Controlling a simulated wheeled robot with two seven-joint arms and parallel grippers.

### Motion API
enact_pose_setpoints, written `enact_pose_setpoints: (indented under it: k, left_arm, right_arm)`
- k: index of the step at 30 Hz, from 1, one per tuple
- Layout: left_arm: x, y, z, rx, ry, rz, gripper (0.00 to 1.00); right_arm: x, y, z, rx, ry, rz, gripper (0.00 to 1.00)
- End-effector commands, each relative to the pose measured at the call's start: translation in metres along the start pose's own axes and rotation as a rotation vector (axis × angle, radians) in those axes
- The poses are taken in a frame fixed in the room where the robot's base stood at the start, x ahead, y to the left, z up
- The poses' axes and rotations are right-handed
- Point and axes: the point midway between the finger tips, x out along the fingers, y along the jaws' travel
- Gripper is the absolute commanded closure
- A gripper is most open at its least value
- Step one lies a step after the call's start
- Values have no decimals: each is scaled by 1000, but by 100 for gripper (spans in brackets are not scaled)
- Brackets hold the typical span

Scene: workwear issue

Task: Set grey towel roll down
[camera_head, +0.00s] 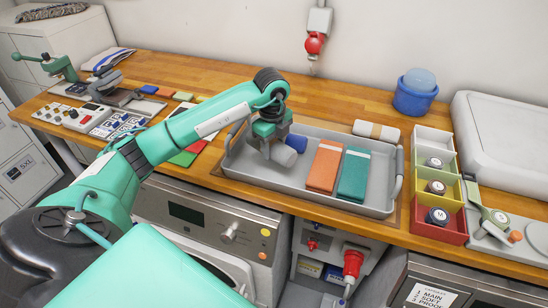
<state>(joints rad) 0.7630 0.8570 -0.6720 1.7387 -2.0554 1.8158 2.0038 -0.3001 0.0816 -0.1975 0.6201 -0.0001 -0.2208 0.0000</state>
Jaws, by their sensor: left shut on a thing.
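My left gripper (268,145) reaches in over the left part of the grey tray (245,172), pointing down. It is shut on the grey towel roll (284,155), a short pale grey cylinder, low inside the tray. The gripper hides part of the roll, and I cannot tell whether the roll touches the tray floor. A blue piece (297,142) shows right behind the roll; I cannot tell if it belongs to it. My right gripper is not in view.
An orange folded cloth (325,166) and a teal one (354,175) lie in the tray's middle and right. A beige roll (376,130) lies behind the tray. Coloured bins (437,187) stand to the right, a blue tub (415,97) behind. Coloured cards and a panel lie left.

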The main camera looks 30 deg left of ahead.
Motion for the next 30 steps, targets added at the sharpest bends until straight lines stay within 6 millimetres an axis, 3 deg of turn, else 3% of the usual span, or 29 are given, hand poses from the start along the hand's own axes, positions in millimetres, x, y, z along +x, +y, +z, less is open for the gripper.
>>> enact_pose_setpoints:
  k: [16, 27, 28, 30]
  left_arm:
    - [60, 2, 0, -1, 0, 1, 76]
    - [67, 2, 0, 0, -1, -1, 76]
    - [66, 2, 0, 0, -1, -1, 47]
    - [66, 2, 0, -1, -1, -1, 34]
  right_arm:
    - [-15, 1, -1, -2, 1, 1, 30]
    - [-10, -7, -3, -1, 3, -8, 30]
    - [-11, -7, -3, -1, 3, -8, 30]
    - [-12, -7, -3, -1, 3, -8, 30]
